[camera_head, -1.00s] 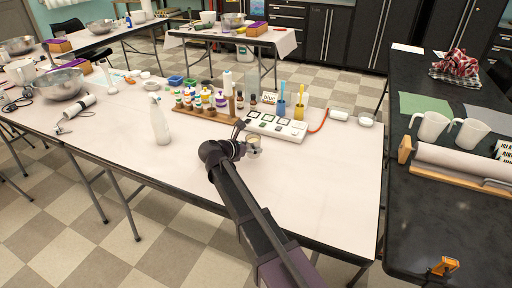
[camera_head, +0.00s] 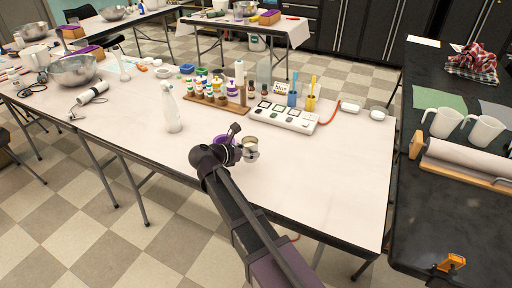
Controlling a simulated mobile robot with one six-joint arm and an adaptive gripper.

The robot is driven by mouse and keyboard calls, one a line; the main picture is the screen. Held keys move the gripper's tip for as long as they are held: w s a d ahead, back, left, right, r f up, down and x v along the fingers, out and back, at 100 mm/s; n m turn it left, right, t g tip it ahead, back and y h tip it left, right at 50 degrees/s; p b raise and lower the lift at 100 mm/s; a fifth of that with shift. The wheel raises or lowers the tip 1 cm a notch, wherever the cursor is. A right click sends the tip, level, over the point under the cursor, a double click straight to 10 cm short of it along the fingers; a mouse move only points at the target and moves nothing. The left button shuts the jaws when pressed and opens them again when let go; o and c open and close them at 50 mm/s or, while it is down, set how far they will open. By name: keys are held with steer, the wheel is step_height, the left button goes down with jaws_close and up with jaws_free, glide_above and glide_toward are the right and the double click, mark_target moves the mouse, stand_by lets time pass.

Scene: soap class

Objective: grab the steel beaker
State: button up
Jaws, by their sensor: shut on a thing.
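The steel beaker (camera_head: 250,146) is a small silvery cup near the front middle of the white table. My gripper (camera_head: 242,150) is at the end of my dark arm, which reaches in from the lower right. The gripper is shut on the beaker, at its left side. The beaker looks upright, with its open top showing pale inside. The fingers partly hide its lower left, and I cannot tell whether its base touches the table.
A white spray bottle (camera_head: 171,112) stands to the left. A wooden rack (camera_head: 213,101) of small bottles and a white multi-pad hot plate (camera_head: 282,117) stand behind. The white table (camera_head: 330,170) is clear to the right. A black counter (camera_head: 430,220) is farther right.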

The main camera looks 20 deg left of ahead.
steer(key=shift+s+a+r, duration=0.15)
steer(key=shift+s+a, duration=0.05)
steer(key=shift+s, duration=1.2)
steer(key=shift+s+a+r, duration=0.1)
steer(key=shift+s+a, duration=0.05)
steer(key=shift+s, duration=1.2)
steer(key=shift+s, duration=0.2)
